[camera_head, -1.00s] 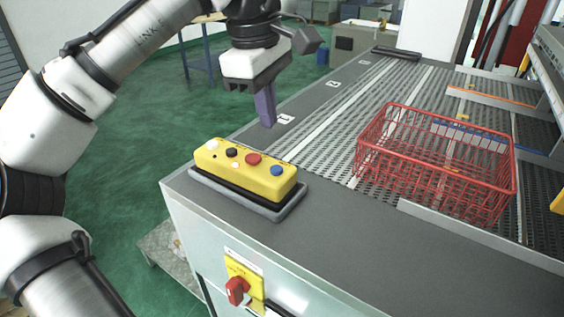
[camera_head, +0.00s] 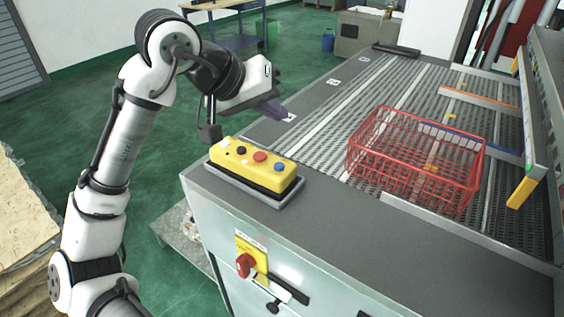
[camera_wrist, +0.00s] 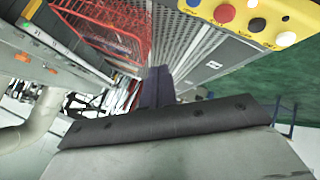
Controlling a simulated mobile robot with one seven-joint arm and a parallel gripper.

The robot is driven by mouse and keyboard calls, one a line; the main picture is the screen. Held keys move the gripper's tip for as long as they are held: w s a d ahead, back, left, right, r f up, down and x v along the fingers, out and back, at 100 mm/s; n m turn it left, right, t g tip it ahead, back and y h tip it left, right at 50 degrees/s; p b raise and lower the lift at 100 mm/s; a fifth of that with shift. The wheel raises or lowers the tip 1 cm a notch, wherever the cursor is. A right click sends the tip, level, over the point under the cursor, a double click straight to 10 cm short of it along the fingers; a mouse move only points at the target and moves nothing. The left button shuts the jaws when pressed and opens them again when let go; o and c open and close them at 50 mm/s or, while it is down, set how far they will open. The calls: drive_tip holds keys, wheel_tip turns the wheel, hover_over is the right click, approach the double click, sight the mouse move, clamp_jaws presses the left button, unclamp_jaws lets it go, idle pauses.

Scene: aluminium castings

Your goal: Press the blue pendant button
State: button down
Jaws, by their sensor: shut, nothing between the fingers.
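The yellow pendant (camera_head: 252,168) lies in a dark tray at the near left corner of the conveyor table. Its blue button (camera_head: 279,167) is at the right end, beside a red, a black and a white button. In the wrist view the blue button (camera_wrist: 193,3) is partly cut off at the top edge. My gripper (camera_head: 281,111) is shut and empty. Its purple fingers point right, behind and above the pendant, apart from it. In the wrist view the fingers (camera_wrist: 155,85) point up the picture, left of the pendant.
A red wire basket (camera_head: 415,160) stands on the perforated conveyor, right of the pendant. A red rotary switch (camera_head: 244,264) on a yellow plate is on the table's front face. The grey tabletop (camera_head: 340,225) in front of the basket is clear.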

sight(279, 167)
drive_tip(key=shift+f, duration=0.1)
drive_tip(key=shift+f+b, duration=1.7)
drive_tip(key=shift+f, duration=2.65)
drive_tip(key=shift+f, duration=0.4)
drive_tip(key=shift+f+b, duration=0.45)
drive_tip(key=shift+r+p, duration=0.85)
drive_tip(key=shift+r, duration=0.05)
drive_tip(key=shift+r, duration=0.1)
